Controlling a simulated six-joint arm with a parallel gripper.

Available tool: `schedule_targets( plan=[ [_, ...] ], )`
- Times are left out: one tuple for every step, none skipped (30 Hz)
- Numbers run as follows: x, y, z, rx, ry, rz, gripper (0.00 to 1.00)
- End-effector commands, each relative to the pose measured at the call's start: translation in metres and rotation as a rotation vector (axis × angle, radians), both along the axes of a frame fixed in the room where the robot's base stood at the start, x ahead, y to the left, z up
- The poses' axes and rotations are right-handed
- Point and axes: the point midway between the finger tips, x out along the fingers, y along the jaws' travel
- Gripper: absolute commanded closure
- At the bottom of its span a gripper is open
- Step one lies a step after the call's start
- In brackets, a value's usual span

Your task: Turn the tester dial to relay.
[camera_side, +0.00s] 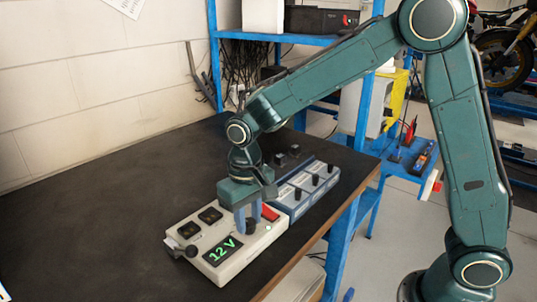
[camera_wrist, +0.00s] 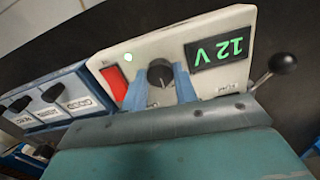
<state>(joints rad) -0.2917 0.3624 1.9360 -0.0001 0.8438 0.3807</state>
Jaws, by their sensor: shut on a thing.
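The tester (camera_side: 236,262) is a cream box on the dark bench, and its display (camera_side: 222,250) reads "12 V" in green. The same display (camera_wrist: 219,50) shows upside down in the wrist view. The black round dial (camera_wrist: 160,72) sits on the tester's face between the display and a red rocker switch (camera_wrist: 116,82). My gripper (camera_wrist: 160,82) points down at the tester, its two blue fingers shut on the dial from both sides. In the side view my gripper (camera_side: 248,220) partly hides the dial (camera_side: 251,227). I cannot read any dial markings.
A lever with a black ball (camera_wrist: 285,63) sticks out at the tester's end. A blue-grey box with several black switches (camera_side: 303,188) stands close behind the tester. The bench's left part (camera_side: 95,225) is clear.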

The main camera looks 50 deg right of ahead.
Motion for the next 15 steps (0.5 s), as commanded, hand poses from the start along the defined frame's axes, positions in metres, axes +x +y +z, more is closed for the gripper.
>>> schedule_targets(
  plan=[
    [0.0008, 0.0001, 0.0012, 0.001, -0.003, -0.001, 0.94],
    [0.0008, 0.0001, 0.0012, 0.001, -0.003, -0.001, 0.94],
    [0.0008, 0.0001, 0.0012, 0.001, -0.004, -0.001, 0.94],
    [0.0008, 0.0001, 0.0012, 0.001, -0.004, 0.0, 0.94],
    [0.0008, 0.0001, 0.0012, 0.001, -0.004, 0.0, 0.94],
    [0.0008, 0.0001, 0.0012, 0.001, -0.004, 0.0, 0.94],
    [0.0008, 0.0001, 0.0012, 0.001, -0.004, 0.0, 0.94],
    [0.0009, 0.0001, 0.0013, 0.001, -0.004, 0.0, 0.94],
    [0.0009, 0.0001, 0.0013, 0.001, -0.004, 0.0, 0.66],
    [0.0008, 0.0001, 0.0012, 0.001, -0.004, 0.001, 0.6],
    [0.0008, 0.0001, 0.0012, 0.001, -0.004, 0.001, 0.54],
    [0.0007, 0.0001, 0.001, 0.001, -0.003, 0.001, 0.5],
    [0.0007, 0.0001, 0.0009, 0.001, -0.003, 0.001, 0.5],
    [0.0006, 0.0001, 0.0009, 0.001, -0.003, 0.001, 0.5],
    [0.0005, 0.0001, 0.0007, 0.001, -0.002, 0.001, 0.5]
  ],
)
